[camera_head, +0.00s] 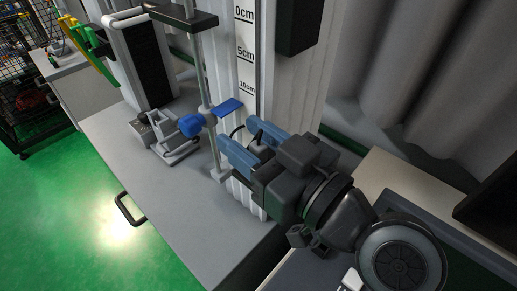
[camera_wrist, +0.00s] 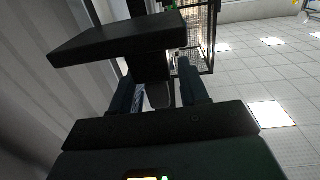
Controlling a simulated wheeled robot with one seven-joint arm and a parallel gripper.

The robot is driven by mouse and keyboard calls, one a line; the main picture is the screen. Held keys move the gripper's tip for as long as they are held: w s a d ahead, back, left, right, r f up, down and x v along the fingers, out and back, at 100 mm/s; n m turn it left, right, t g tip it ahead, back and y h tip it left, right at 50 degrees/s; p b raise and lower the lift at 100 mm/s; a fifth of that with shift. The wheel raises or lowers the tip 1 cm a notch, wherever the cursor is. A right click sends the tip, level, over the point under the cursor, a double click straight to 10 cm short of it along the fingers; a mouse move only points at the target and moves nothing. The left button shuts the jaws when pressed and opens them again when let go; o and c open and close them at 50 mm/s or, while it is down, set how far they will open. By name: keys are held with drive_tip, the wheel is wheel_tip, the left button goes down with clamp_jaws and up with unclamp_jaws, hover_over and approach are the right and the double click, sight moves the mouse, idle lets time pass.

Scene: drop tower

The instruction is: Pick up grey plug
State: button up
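My gripper (camera_head: 234,146), with two blue-grey fingers, is beside the white ribbed drop tower (camera_head: 222,75), just right of the metal stand rod (camera_head: 204,80). Its fingers stand apart in both views, with a gap between them in the wrist view (camera_wrist: 157,90). A thin dark cable (camera_head: 236,130) curves by the fingers in the head view. A small grey piece (camera_wrist: 158,96) shows between the fingers in the wrist view. I cannot tell whether it is the grey plug, or whether a finger touches it. No grey plug can be made out for certain.
A small grey metal device (camera_head: 168,140) stands on the grey bench (camera_head: 200,215). A dark slab (camera_wrist: 117,40) lies ahead of the fingers in the wrist view. The bench front is clear.

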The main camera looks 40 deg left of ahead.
drive_tip(key=c, duration=0.7)
drive_tip(key=shift+r, duration=0.1)
drive_tip(key=shift+r, duration=0.55)
wheel_tip(320, 180, up, 3)
drive_tip(key=shift+f, duration=0.2)
drive_tip(key=s+d+r, duration=0.2)
drive_tip(key=d+r, duration=0.5)
drive_tip(key=d, duration=0.4)
drive_tip(key=shift+n+g, duration=0.3)
drive_tip(key=shift+g, duration=0.4)
drive_tip(key=a+f, duration=0.2)
drive_tip(key=a, duration=0.1)
drive_tip(key=w+a+f, duration=0.1)
drive_tip(key=a+f, duration=0.1)
drive_tip(key=a, duration=0.2)
drive_tip(key=w+a+f+b, duration=0.1)
drive_tip(key=a+f, duration=0.1)
drive_tip(key=a, duration=0.1)
drive_tip(key=shift+a+f, duration=0.35)
drive_tip(key=shift+a, duration=0.05)
drive_tip(key=shift+a+f, duration=0.15)
drive_tip(key=shift+f, duration=0.05)
drive_tip(key=shift+f+b, duration=1.5)
drive_tip(key=shift+f, duration=0.25)
